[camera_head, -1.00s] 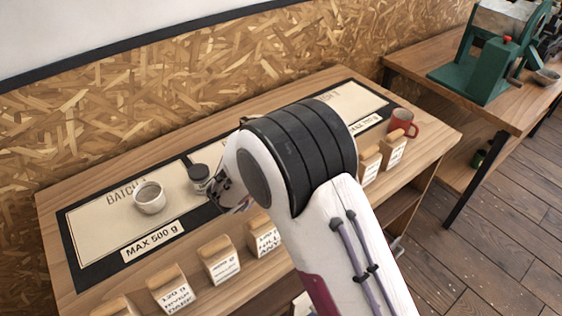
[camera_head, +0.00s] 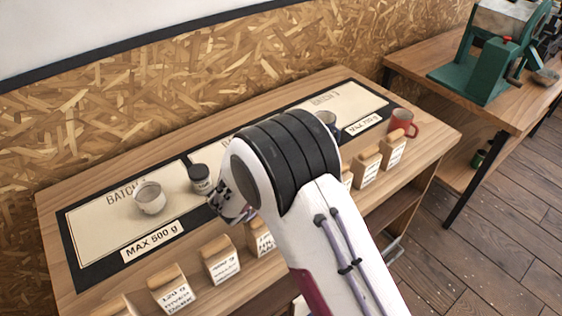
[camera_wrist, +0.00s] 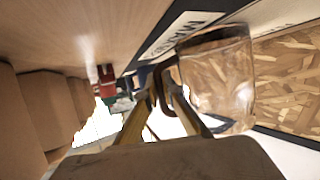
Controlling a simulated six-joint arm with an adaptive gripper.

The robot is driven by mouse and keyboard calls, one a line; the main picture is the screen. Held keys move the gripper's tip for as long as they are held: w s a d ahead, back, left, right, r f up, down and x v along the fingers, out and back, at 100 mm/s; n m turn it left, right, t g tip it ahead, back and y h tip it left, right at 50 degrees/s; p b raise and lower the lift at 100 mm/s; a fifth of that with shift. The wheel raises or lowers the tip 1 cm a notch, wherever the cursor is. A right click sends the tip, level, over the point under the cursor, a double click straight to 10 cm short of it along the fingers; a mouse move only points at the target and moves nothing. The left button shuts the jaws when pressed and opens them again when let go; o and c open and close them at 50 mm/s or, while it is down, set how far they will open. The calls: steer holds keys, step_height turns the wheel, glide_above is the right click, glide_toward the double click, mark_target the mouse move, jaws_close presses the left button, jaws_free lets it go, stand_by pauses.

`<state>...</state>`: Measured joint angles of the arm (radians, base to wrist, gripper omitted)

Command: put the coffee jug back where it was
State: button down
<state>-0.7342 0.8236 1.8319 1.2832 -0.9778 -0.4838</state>
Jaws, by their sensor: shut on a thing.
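The clear glass coffee jug (camera_wrist: 218,80) fills the right of the wrist view, tilted in that picture. My gripper (camera_wrist: 168,95) is shut on the jug's handle, with the jug's body beside the fingers. The mat (camera_head: 80,262) on the bench has several labelled batch areas, one with a MAX 500 g label (camera_head: 153,240). I cannot tell from these views whether the jug touches the mat.
A small round container (camera_head: 149,198) and a dark-lidded jar (camera_head: 199,178) stand on the mat. A grey container (camera_head: 327,119) shows partly behind my arm. Labelled bags (camera_head: 221,260) line the bench front. A red mug (camera_head: 402,123) stands at the right end. A green machine (camera_head: 487,70) is beyond.

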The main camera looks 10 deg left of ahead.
steer(key=shift+f, duration=0.1)
steer(key=c, duration=2.2)
jaws_free()
steer(key=shift+v, duration=0.8)
steer(key=v, duration=0.3)
steer(key=shift+s+a, duration=0.1)
steer(key=shift+s, duration=0.05)
steer(key=shift+r, duration=3.7)
